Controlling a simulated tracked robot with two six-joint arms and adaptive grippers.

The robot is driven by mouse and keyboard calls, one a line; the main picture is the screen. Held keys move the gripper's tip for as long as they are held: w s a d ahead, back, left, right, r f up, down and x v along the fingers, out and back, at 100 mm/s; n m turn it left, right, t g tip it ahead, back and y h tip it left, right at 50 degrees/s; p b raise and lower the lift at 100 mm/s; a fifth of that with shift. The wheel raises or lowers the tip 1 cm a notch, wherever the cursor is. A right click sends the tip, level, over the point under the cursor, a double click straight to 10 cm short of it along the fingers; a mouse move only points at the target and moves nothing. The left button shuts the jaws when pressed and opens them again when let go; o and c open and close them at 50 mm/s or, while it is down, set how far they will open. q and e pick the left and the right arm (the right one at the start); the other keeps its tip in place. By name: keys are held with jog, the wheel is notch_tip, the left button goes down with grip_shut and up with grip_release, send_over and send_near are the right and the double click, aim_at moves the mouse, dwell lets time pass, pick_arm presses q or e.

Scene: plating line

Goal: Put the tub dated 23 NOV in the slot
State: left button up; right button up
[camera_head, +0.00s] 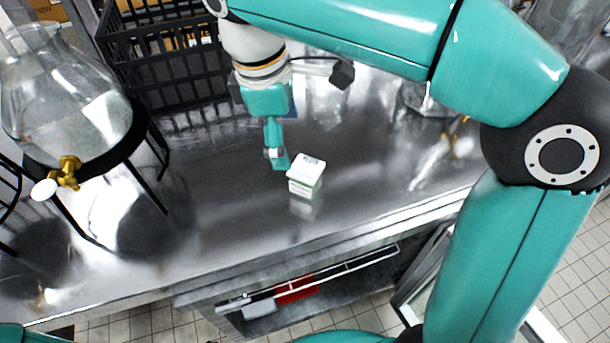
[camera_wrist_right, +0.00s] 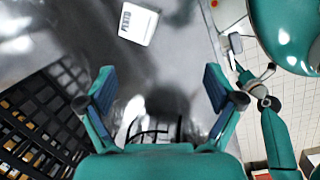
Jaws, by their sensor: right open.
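A small white tub (camera_head: 306,171) with a printed lid stands upright on the steel counter, just right of my right gripper (camera_head: 278,160). In the right wrist view the tub (camera_wrist_right: 138,24) lies beyond the fingertips, slightly left of centre. Its lid has dark lettering; I cannot read a date. My right gripper (camera_wrist_right: 158,82) is open and empty, its two fingers apart, pointing down at the counter. The tub is not between them. In the right wrist view, a teal jointed part of mine at the right may be my left gripper; its jaws are unclear. I cannot make out the slot.
A black wire crate (camera_head: 160,75) stands at the back left. A glass dispenser (camera_head: 70,95) with a brass tap sits on a black stand at the left. The counter (camera_head: 225,215) is clear around the tub, and its front edge is below. Tiled floor lies beyond.

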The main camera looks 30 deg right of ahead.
jog(key=w+d+r+m+y, duration=0.2)
jog(key=w+d+r+m, duration=0.1)
jog(key=r, duration=0.1)
jog(key=m+b, duration=0.1)
jog(key=b, duration=0.1)
send_over(306, 167)
notch_tip(306, 167, down, 12)
jog(key=shift+r, duration=0.25)
jog(key=shift+f, duration=3.15)
jog(key=shift+r, duration=0.1)
jog(key=c, duration=1.5)
jog(key=shift+r, duration=0.15)
notch_tip(306, 167, up, 20)
jog(key=p, duration=0.3)
jog(key=shift+f+p, duration=0.2)
jog(key=shift+p, duration=0.1)
